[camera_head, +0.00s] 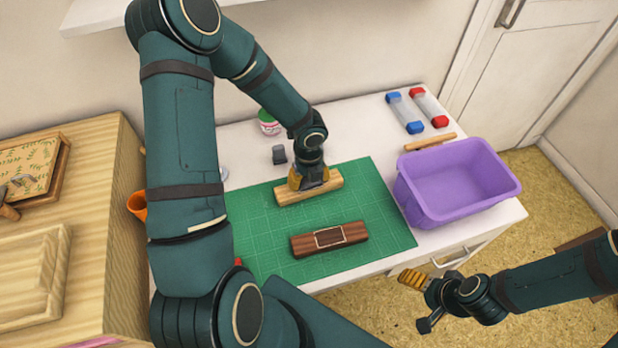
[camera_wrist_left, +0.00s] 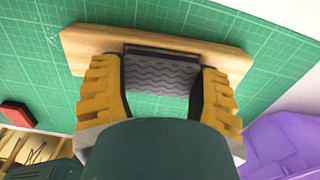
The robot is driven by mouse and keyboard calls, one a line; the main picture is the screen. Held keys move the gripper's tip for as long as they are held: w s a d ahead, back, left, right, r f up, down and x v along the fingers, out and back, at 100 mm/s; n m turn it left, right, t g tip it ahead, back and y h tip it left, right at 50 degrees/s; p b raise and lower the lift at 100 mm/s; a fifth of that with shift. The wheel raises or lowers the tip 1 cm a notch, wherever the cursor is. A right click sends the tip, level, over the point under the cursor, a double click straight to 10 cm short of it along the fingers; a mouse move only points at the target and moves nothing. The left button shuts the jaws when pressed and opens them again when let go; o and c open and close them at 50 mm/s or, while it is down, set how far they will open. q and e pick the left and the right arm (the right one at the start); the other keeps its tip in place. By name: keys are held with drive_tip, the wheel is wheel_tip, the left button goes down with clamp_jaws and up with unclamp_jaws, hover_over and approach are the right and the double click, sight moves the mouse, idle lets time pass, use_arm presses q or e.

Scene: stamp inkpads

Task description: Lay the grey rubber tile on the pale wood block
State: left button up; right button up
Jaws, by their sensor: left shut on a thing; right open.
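The pale wood block (camera_head: 328,186) lies on the green cutting mat, and my left gripper (camera_head: 309,186) is directly over its middle. In the left wrist view the left gripper (camera_wrist_left: 163,88) is shut on the grey rubber tile (camera_wrist_left: 162,76), which has a wavy pattern. The tile is over the pale block (camera_wrist_left: 88,45); I cannot tell whether it touches the wood. My right gripper (camera_head: 415,278) is open and empty, off the table's front edge, over the floor.
A dark wood block (camera_head: 355,235) with an outlined rectangle lies nearer on the green mat (camera_head: 393,230). A purple bin (camera_head: 455,185) stands at right. Blue-capped (camera_head: 405,113) and red-capped (camera_head: 429,107) tubes lie at the back right.

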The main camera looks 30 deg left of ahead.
use_arm(q)
drive_tip(key=o, duration=1)
drive_tip(key=shift+r, duration=0.1)
wheel_tip(320, 180, up, 12)
drive_tip(key=shift+f, duration=0.1)
drive_tip(key=shift+s, duration=0.1)
